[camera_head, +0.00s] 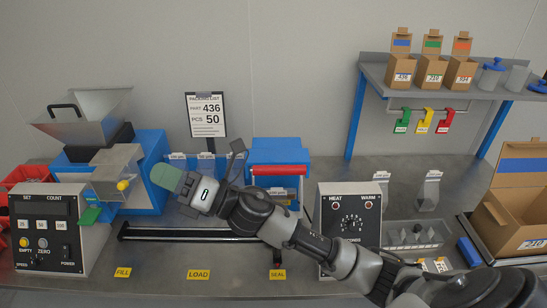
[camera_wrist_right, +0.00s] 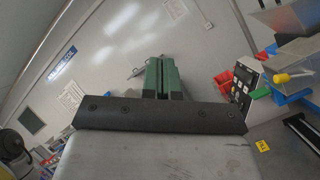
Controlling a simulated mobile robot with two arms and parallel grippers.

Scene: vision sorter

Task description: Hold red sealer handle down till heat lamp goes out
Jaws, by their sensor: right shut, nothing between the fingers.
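The blue sealer (camera_head: 281,149) stands at the back middle of the bench. Its red handle (camera_head: 288,170) runs along the front edge. The heat control box (camera_head: 349,238) stands to its right, with a HEAT lamp (camera_head: 335,205) and a WARM lamp beside it. Both lamps look dark red, and I cannot tell if either is lit. My right gripper (camera_head: 158,180) is left of the sealer, apart from the handle. Its green fingers show shut and empty in the right wrist view (camera_wrist_right: 160,78). My left gripper is in neither view.
The blue counting machine (camera_head: 150,170) with a clear chute and yellow knob is close to my right gripper. Its control box (camera_head: 65,232) stands at the left. A black rail (camera_head: 190,235) lies in front. An open carton (camera_head: 520,200) is at the right. My right arm crosses the bench.

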